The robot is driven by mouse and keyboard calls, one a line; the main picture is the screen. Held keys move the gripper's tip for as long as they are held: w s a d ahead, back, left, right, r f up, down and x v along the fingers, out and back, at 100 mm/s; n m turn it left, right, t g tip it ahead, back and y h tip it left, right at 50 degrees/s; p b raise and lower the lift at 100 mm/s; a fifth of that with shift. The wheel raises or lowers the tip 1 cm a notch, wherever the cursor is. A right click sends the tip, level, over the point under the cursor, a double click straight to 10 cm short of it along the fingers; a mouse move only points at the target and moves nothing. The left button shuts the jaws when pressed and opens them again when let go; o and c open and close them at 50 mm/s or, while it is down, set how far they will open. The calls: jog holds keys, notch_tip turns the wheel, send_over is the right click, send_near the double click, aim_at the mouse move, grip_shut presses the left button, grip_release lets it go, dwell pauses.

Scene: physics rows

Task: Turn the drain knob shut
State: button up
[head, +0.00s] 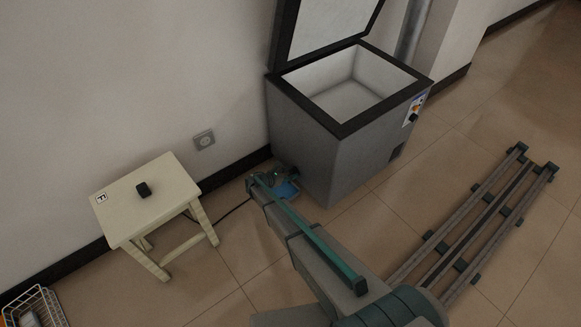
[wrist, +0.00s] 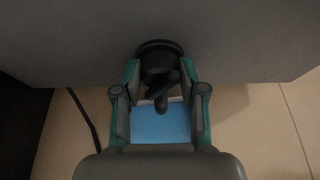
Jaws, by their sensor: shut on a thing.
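The drain knob (wrist: 158,68) is black and round-based, low on the grey wall of the chest freezer (head: 350,150). In the wrist view it sits between the two fingers of my gripper (wrist: 160,82), which are shut on it. The fingers hide its left and right sides. A short dark spout points down below the knob.
A blue tray (wrist: 160,125) lies on the floor under the knob. A cream stool (head: 150,205) with a small black object on top stands left. A dark cord (wrist: 84,120) runs along the floor beside the freezer. A wire basket (head: 35,305) is at the lower left.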

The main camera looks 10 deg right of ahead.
jog(key=n+p, duration=0.1)
jog(key=p, duration=0.1)
jog(key=n+g+h+p, duration=0.1)
jog(key=p, duration=0.2)
jog(key=w+n+g+p, duration=0.1)
jog(key=p, duration=0.1)
jog(key=shift+a+r+n+p, duration=0.1)
jog(key=shift+a+n+p, duration=0.2)
jog(key=shift+n, duration=0.1)
jog(key=shift+o, duration=0.4)
jog(key=n+p, duration=0.1)
jog(key=n+g+h+p, duration=0.1)
jog(key=p, duration=0.1)
jog(key=shift+f+h, duration=0.2)
jog(key=shift+h, duration=0.1)
jog(key=shift+f+n, duration=0.1)
jog(key=shift+n, duration=0.2)
jog(key=o, duration=1)
jog(key=shift+o, duration=0.3)
jog(key=shift+s, duration=0.15)
jog(key=v, duration=1.2)
